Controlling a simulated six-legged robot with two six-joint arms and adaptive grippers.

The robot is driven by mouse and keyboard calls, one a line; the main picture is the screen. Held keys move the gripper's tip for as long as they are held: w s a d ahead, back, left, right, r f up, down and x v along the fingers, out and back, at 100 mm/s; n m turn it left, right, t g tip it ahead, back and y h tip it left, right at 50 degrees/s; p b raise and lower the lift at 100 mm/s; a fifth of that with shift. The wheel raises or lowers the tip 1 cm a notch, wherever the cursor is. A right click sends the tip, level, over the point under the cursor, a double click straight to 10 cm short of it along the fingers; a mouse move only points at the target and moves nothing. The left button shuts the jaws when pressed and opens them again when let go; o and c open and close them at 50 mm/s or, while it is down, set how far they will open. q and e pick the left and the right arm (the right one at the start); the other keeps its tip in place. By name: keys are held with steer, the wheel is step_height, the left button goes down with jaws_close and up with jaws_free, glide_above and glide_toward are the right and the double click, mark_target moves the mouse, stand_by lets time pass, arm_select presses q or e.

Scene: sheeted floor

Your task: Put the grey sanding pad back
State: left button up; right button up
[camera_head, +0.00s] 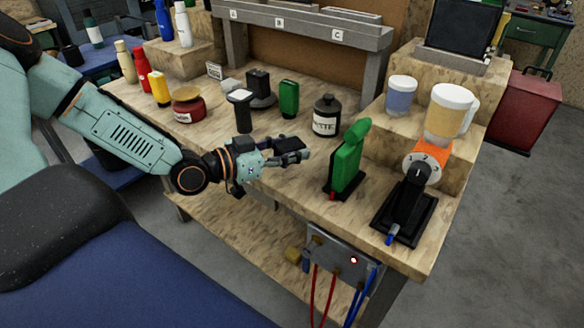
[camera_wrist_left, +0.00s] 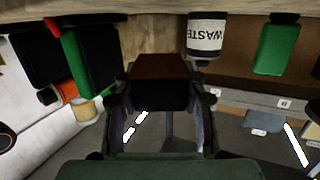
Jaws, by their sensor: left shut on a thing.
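My left gripper (camera_head: 298,154) is above the front of the wooden bench, shut on a dark block. The block (camera_head: 290,144) appears to be the grey sanding pad, and the fingers cover part of it. In the left wrist view the block (camera_wrist_left: 160,68) sits between the fingertips, with a reddish-brown face and a dark side. Its grey colour is hard to confirm. My right gripper is not in view.
A green tool (camera_head: 347,162) and a black stand with an orange part (camera_head: 405,205) are right of the gripper. The WASTE bottle (camera_head: 326,118), green block (camera_head: 289,98) and black upright holder (camera_head: 241,112) stand behind. A shelf marked A, B, C (camera_head: 310,32) is at the back.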

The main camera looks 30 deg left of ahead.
mark_target(289, 170)
arm_select(q)
steer(key=shift+f, duration=0.15)
steer(key=f+b, duration=0.1)
steer(key=f, duration=0.1)
steer(key=a+f+b, duration=0.1)
steer(key=f, duration=0.1)
steer(key=shift+w+b, duration=0.1)
steer(key=shift+b, duration=0.25)
steer(key=shift+d, duration=0.25)
steer(key=shift+d+r, duration=0.15)
steer(key=shift+a, duration=0.25)
steer(key=shift+a+f, duration=0.15)
steer(key=shift+f, duration=0.1)
steer(key=o, duration=1.3)
steer(key=shift+d+r, duration=0.15)
steer(key=shift+d, duration=0.15)
steer(key=shift+c, duration=0.2)
steer(key=shift+a, duration=0.1)
